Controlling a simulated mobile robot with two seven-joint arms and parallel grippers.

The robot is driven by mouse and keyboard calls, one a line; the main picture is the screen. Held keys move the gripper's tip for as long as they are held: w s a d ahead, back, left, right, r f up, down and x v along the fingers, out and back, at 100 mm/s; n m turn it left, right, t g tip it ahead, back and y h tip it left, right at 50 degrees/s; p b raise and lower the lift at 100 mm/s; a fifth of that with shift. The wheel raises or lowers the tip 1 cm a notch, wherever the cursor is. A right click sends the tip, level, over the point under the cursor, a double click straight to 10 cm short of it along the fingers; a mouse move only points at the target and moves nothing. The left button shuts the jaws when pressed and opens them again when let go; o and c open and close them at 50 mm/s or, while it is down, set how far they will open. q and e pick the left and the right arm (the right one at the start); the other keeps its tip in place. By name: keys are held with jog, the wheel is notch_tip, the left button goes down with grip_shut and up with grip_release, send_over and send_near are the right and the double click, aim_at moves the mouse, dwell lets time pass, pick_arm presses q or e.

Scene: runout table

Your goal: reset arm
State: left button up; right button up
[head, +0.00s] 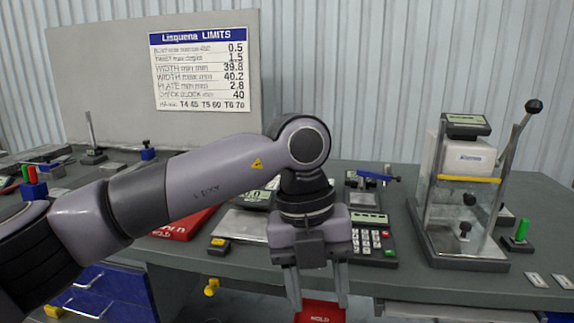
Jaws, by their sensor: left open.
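My left arm (215,180) comes in from the left and reaches across the front of the table. Its gripper (318,290) points down near the table's front edge. Its two fingers are apart with nothing between them that I can see held. My right gripper is not in view.
The grey table (400,285) holds a keypad device (372,240) just behind the gripper. A clear-fronted press with a lever (465,190) stands at the right. A red plate (182,226) lies partly behind my arm. A limits sign (203,62) hangs behind.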

pick_arm(q)
jog(key=s+d+r+g+h+p, duration=0.2)
jog(key=s+d+g+h, duration=0.65)
jog(key=h, duration=0.45)
jog(key=w+a+f+n+t+h, duration=0.1)
jog(key=w+a+n+t+h, duration=0.35)
jog(key=n+t, duration=0.4)
jog(key=w+a+n+t+h, duration=0.35)
jog(key=w+n+t, duration=0.25)
jog(key=n+t, duration=0.3)
jog(key=w+a+f+n+t+y+p, duration=0.2)
jog(key=a+f+n+t+y, duration=0.8)
jog(key=f+n+y, duration=0.25)
jog(key=s+a+f+n+g+y, duration=0.2)
jog(key=s+a+f+g+y, duration=0.1)
jog(key=s+a+f, duration=0.4)
jog(key=s+a+f+n+g+y, duration=0.2)
jog(key=s+a+f+g+y, duration=0.2)
jog(key=f, duration=1)
jog(key=s+a+y+p, duration=0.1)
jog(key=s+a, duration=0.2)
jog(key=s, duration=0.1)
jog(key=shift+s+a, duration=0.4)
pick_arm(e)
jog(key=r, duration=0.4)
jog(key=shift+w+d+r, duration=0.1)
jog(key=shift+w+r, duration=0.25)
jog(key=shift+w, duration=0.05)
